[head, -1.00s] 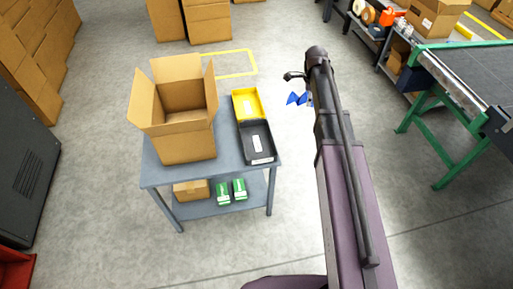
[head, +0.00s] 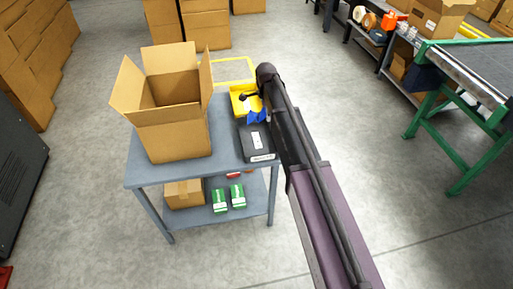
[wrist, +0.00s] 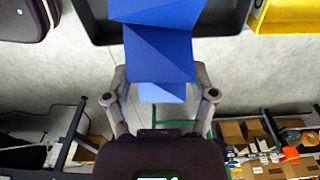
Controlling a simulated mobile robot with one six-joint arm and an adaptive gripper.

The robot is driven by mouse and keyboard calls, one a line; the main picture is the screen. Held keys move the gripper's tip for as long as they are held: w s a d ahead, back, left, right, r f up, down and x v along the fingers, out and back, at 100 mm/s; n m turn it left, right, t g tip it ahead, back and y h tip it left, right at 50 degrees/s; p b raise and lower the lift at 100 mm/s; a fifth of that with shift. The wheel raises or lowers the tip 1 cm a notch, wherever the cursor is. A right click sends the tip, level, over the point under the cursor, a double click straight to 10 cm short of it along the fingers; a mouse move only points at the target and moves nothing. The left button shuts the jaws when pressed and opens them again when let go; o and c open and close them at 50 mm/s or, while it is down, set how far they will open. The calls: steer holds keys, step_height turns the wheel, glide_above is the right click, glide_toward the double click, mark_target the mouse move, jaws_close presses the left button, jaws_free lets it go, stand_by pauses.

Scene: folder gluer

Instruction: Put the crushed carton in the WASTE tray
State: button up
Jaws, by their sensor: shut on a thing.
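The crushed carton is a blue, creased piece (head: 257,117); it also fills the upper middle of the wrist view (wrist: 160,45). My gripper (wrist: 160,88) is shut on it, with one finger on each side. In the head view my gripper (head: 252,102) is at the cart's right edge, and the carton overlaps the line between a yellow tray (head: 237,93) and a black tray (head: 256,150). In the wrist view the carton covers part of the black tray (wrist: 232,28), with the yellow tray (wrist: 290,18) to the right. The tray labels are too small to read.
The trays stand on a grey cart (head: 228,165). An open cardboard box (head: 178,135) takes up its left side. The lower shelf holds a small carton (head: 184,193) and green boxes (head: 219,200). A conveyor with green legs (head: 430,135) is at right; floor between is clear.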

mark_target(261, 113)
steer(key=shift+a+f+b, duration=0.7)
steer(key=shift+a+f, duration=0.45)
step_height(261, 113, down, 6)
steer(key=b, duration=0.6)
steer(key=shift+f, duration=0.15)
steer(key=shift+f+b, duration=1.85)
steer(key=shift+b, duration=0.15)
steer(key=shift+f, duration=0.1)
steer(key=o, duration=0.8)
